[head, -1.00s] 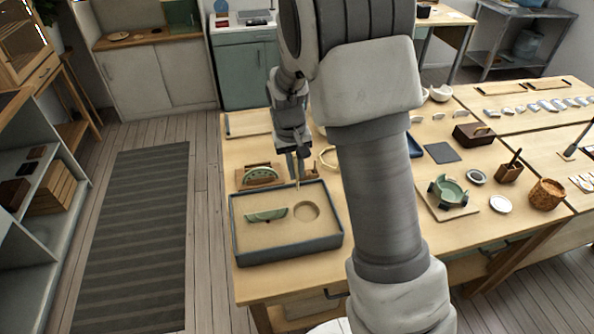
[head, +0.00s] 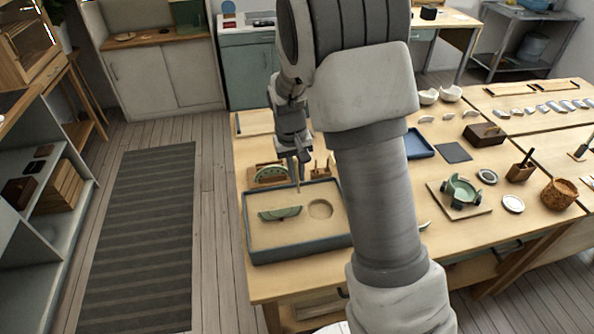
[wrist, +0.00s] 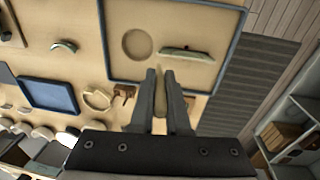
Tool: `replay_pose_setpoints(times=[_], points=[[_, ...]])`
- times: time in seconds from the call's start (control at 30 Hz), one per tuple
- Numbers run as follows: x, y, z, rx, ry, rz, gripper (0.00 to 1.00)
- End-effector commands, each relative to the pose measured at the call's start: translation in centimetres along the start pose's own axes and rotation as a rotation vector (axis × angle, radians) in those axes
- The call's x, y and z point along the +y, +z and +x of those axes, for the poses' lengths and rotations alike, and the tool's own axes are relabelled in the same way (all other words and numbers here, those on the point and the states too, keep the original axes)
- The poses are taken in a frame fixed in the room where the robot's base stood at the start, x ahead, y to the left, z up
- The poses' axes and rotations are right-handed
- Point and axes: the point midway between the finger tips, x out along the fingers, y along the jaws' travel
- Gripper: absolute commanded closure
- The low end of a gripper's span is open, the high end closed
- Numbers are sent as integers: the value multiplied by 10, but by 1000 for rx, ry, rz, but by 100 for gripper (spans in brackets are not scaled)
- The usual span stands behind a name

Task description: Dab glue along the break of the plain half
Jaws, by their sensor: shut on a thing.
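A green half-disc piece (head: 280,213) lies in the sand of a grey-blue tray (head: 300,250), left of a round hollow (head: 320,208). It also shows in the wrist view (wrist: 186,53); I cannot make out glue on its break. Another green half (head: 270,174), with dark holes, stands on a wooden holder behind the tray. My gripper (head: 297,158) is shut on a thin tan stick (head: 298,180), pointing down over the tray's back part. In the wrist view the stick (wrist: 160,90) sits between the fingers, apart from the half. Its tip's height above the sand is unclear.
My arm hides the table right of the tray. Beyond it are a blue tray (head: 419,144), a dark mat (head: 453,152), a green piece in a clamp stand (head: 460,190) and a wicker pot (head: 559,193). A striped rug (head: 140,240) lies on the floor left.

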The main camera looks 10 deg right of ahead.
Motion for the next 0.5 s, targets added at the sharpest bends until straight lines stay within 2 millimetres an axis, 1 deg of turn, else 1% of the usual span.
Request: replay_pose_setpoints(times=[0.03, 0.1, 0.5], points=[[-1, 0, 8, -1, 0, 0, 100], [-1, 1, 13, -1, 0, 0, 100], [-4, 2, 42, -1, 0, 0, 100]])
